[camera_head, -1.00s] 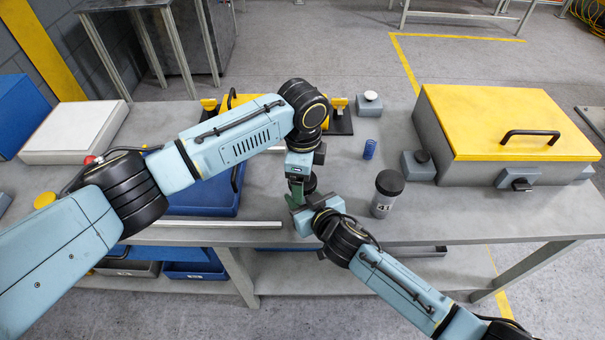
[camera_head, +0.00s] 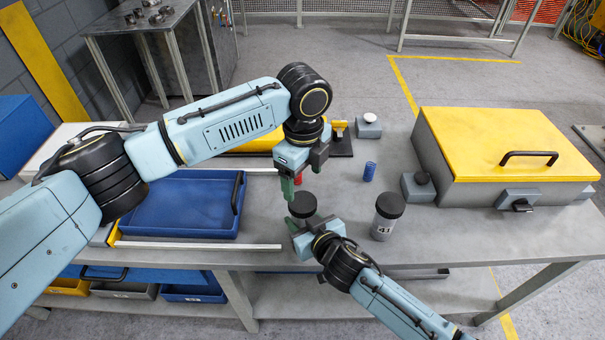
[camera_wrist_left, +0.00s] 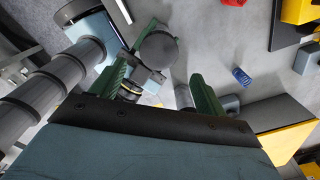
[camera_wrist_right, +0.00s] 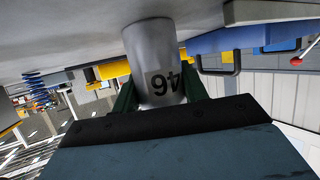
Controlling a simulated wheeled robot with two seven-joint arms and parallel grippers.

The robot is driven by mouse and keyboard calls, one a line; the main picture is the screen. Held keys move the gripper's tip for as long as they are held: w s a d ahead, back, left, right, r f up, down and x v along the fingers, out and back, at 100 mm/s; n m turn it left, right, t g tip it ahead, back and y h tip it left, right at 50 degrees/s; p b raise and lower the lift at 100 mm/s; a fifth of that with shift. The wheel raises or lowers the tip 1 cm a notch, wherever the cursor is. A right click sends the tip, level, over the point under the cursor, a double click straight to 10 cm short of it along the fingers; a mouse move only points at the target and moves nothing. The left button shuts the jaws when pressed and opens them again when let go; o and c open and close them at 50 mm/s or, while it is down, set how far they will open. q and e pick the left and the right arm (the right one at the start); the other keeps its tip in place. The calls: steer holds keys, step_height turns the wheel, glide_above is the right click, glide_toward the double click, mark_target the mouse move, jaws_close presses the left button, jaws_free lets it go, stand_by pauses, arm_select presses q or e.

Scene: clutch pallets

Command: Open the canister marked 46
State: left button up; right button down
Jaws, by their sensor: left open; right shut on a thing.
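The canister marked 46 (camera_wrist_right: 150,55) is a grey cylinder, its label upside down in the right wrist view. My right gripper (camera_wrist_right: 160,95) is shut on its body; in the head view this gripper (camera_head: 302,232) hides most of the body. Its round black lid (camera_head: 302,204) shows above that gripper. My left gripper (camera_head: 289,188) has green fingers, is open and points down just above and left of the lid. In the left wrist view the lid (camera_wrist_left: 158,49) appears near the fingertips. I cannot tell whether the canister touches the table.
A canister marked 41 (camera_head: 387,216) stands to the right. A blue spring (camera_head: 369,171) and a grey case with a yellow lid (camera_head: 505,132) lie beyond it. A blue tray (camera_head: 185,213) is at the left. Clear table lies around canister 41.

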mark_target(303, 202)
arm_select(q)
steer(key=shift+r+m, duration=0.25)
steer(key=shift+m, duration=0.45)
steer(key=shift+s+f, duration=0.1)
steer(key=shift+f, duration=3.8)
steer(key=c, duration=1)
steer(key=n, duration=0.6)
steer(key=shift+n, duration=0.3)
